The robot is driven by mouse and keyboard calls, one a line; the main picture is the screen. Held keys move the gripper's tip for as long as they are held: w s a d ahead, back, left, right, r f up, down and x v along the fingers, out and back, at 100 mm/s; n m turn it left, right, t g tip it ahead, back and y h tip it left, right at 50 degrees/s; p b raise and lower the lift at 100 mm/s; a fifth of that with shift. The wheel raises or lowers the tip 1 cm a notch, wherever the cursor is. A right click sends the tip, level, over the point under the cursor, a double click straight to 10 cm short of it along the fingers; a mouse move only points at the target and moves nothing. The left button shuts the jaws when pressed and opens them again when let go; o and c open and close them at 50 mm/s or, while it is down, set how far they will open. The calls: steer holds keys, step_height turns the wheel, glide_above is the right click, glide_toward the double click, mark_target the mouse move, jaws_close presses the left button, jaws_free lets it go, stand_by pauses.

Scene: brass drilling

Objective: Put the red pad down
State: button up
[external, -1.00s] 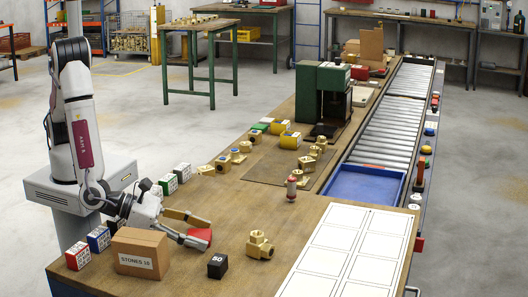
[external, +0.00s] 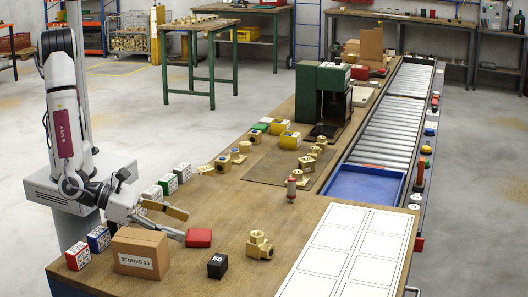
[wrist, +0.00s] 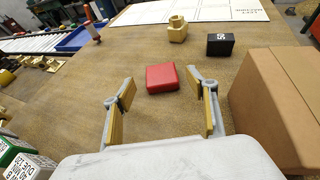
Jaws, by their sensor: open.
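The red pad (external: 199,238) lies flat on the wooden workbench (external: 190,275), between the cardboard box and the brass fitting. In the wrist view the red pad (wrist: 162,77) sits just beyond the fingertips, in line with the gap between them. My gripper (external: 183,225) is open and empty, low over the bench and to the left of the pad. In the wrist view both fingers of my gripper (wrist: 162,88) are spread wide and apart from the pad.
A cardboard box (external: 139,252) marked "STONES 10" stands close beside my gripper. A black block (external: 218,266) and a brass fitting (external: 260,246) stand right of the pad. White marked sheets (external: 345,255) cover the bench's right part.

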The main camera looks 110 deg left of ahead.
steer(key=shift+v, duration=3.2)
steer(key=shift+w, duration=0.15)
steer(key=shift+w+d+r+m+h, duration=0.15)
steer(key=shift+w+r+m+h, duration=0.3)
steer(key=shift+m, duration=0.15)
step_height(320, 180, up, 14)
steer(key=s+a+m+g+h, duration=0.2)
steer(key=m+h, duration=0.6)
steer(key=m, duration=1.2)
steer(key=s+a+m+g+y, duration=0.4)
steer(key=s+a+m, duration=1.5)
steer(key=s, duration=0.4)
steer(key=shift+s+a+r+g, duration=0.2)
steer(key=shift+a+r+g, duration=0.2)
steer(key=shift+a, duration=0.4)
